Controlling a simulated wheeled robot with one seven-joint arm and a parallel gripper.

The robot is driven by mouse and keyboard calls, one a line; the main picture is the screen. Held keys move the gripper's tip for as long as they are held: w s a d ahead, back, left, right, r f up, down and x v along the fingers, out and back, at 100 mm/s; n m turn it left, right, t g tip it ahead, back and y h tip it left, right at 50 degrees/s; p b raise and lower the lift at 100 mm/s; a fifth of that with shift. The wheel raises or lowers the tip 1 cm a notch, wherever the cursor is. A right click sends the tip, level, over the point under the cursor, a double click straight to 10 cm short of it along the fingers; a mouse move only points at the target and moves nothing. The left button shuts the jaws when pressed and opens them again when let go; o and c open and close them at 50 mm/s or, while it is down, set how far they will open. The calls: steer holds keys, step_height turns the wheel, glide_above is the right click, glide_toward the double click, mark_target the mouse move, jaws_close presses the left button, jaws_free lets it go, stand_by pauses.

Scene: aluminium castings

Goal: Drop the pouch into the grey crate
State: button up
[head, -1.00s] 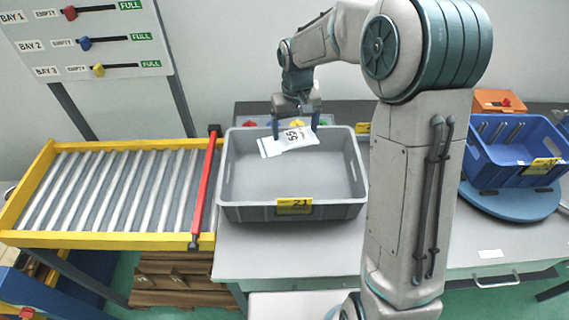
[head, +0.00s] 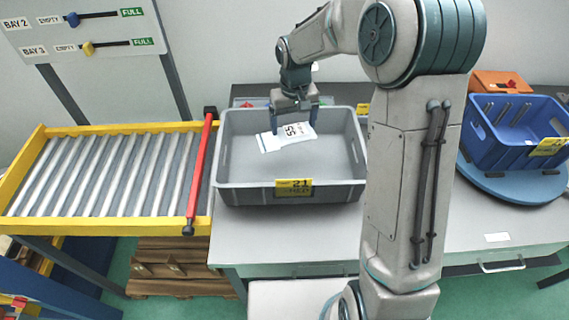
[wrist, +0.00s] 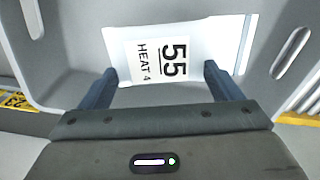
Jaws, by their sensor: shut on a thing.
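The pouch (head: 288,138) is a flat white packet printed with "55"; in the wrist view its label (wrist: 160,58) reads "55" and "HEAT 4". My gripper (head: 294,112) is shut on the pouch, with the fingers at its two sides. The grey crate (head: 235,192) stands on the table with a yellow label marked 21. My gripper and the pouch are over the crate's open top, inside its outline. The crate's walls show around the pouch in the wrist view (wrist: 80,70). I cannot tell how far the pouch is above the crate floor.
A roller conveyor (head: 105,175) with a yellow frame and a red bar (head: 202,170) is left of the crate. A blue crate (head: 515,135) sits on a round blue turntable (head: 510,190) at right. An orange box (head: 500,82) is behind it.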

steer(key=o, duration=0.9)
steer(key=shift+o, duration=0.2)
steer(key=shift+r, duration=0.15)
step_height(320, 180, up, 14)
steer(key=b, duration=0.1)
steer(key=shift+f, duration=0.2)
steer(key=s+d+f+m+t, duration=0.1)
steer(key=s+d, duration=0.2)
steer(key=s, duration=0.5)
steer(key=s+d+f+m+t, duration=0.1)
steer(key=s+d, duration=0.3)
steer(key=s, duration=0.4)
steer(key=s+d+f+m+t, duration=0.1)
steer(key=s+d+f, duration=0.1)
steer(key=s, duration=0.7)
steer(key=shift+d+f, duration=0.25)
steer(key=shift+d, duration=0.6)
